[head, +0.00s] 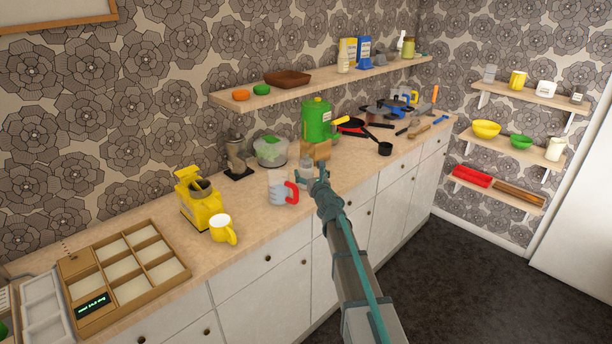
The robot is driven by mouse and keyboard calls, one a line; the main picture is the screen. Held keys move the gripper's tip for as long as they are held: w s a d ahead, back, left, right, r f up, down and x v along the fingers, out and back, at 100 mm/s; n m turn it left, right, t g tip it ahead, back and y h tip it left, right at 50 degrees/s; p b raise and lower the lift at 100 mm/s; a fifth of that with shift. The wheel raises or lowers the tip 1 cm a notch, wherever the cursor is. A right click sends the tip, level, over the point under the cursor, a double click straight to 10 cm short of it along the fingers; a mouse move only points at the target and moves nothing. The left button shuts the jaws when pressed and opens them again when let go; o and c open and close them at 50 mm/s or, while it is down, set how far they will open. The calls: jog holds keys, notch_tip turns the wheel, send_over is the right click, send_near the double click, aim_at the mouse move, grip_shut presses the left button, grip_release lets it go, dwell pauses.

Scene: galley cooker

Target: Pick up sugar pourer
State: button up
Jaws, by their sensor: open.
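A small pale grey, see-through container (306,165), which looks like the sugar pourer, stands upright on the counter in the head view, in front of a brown wooden block. My gripper (316,180) is open, at the lower right of this container and very close to it in the picture. The fingers overlap its lower part, so I cannot tell whether they touch it or are around it. Its base is partly hidden.
A grey mug with a red handle (281,189) stands close on the left. A green canister (317,121) and a clear bowl (270,151) are behind. A shelf (330,82) overhangs the counter's back.

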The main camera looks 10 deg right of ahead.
aim_at(306, 165)
jog(key=w, duration=0.3)
jog(key=w+p, duration=0.1)
jog(key=shift+w+a, duration=0.35)
jog(key=shift+w, duration=0.05)
jog(key=shift+r, duration=0.1)
jog(key=c, duration=1.5)
